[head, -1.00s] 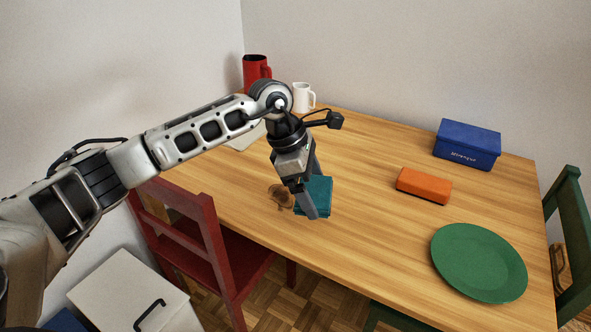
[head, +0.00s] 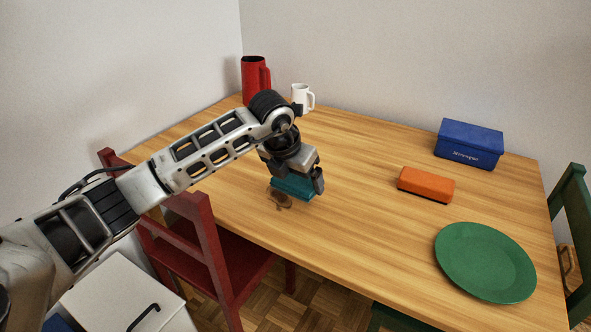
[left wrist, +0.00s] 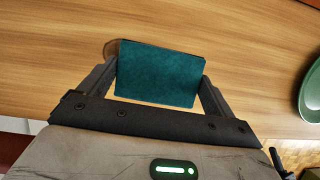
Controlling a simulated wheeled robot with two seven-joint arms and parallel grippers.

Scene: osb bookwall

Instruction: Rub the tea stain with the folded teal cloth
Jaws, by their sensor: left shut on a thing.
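The folded teal cloth (head: 293,187) is held between the fingers of my left gripper (head: 293,180), low over the wooden table. In the left wrist view the cloth (left wrist: 160,74) fills the gap between the two fingers (left wrist: 158,85). The brown tea stain (head: 280,198) is on the table at the cloth's near left edge, partly covered by it. In the left wrist view a bit of the stain (left wrist: 111,48) shows beside the cloth's upper left corner. I cannot tell whether the cloth touches the table. My right gripper is not in view.
On the table (head: 350,225) stand a red jug (head: 254,80) and a white mug (head: 301,97) behind my arm. An orange block (head: 426,185), a blue box (head: 469,144) and a green plate (head: 485,262) are to the right. A red chair (head: 215,250) stands at the near left edge.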

